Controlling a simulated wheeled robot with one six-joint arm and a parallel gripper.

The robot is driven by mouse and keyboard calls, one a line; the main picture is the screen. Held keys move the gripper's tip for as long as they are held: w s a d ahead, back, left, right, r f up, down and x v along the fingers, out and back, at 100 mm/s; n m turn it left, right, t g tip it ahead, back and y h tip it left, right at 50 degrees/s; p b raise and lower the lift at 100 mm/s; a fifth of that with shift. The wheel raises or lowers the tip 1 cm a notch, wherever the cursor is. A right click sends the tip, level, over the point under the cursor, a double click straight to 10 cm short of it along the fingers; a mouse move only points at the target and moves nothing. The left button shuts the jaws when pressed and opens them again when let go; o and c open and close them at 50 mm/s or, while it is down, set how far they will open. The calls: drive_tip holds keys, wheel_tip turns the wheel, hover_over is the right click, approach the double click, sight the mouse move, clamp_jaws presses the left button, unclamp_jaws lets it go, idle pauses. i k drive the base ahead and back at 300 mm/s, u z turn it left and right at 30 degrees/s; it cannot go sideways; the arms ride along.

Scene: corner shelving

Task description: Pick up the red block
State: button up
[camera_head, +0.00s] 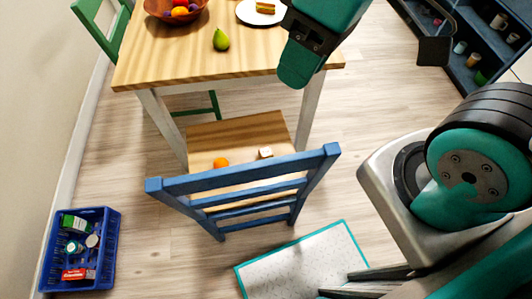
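I cannot make out a plain red block for certain. A red packet (75,274) with white lettering lies in the blue crate (114,236) at the lower left. A small reddish item (437,22) stands on the dark shelf at the upper right, too small to identify. Teal and dark parts of my arm cross the top middle and fill the right side. I cannot tell surely which parts are my gripper's fingers or whether they are open. Nothing held shows.
A wooden table (160,62) holds a fruit bowl (158,12), a pear (221,39) and a plate (246,14) with a sandwich. A blue chair (250,178) carries an orange (221,163) and a small pale cube (266,152). The floor between crate and chair is clear.

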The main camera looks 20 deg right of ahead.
sight(265, 152)
drive_tip(key=k, duration=0.5)
drive_tip(key=u, duration=2.55)
drive_tip(key=i, duration=0.75)
drive_tip(key=z, duration=3.35)
drive_tip(key=i, duration=0.5)
drive_tip(key=z, duration=0.1)
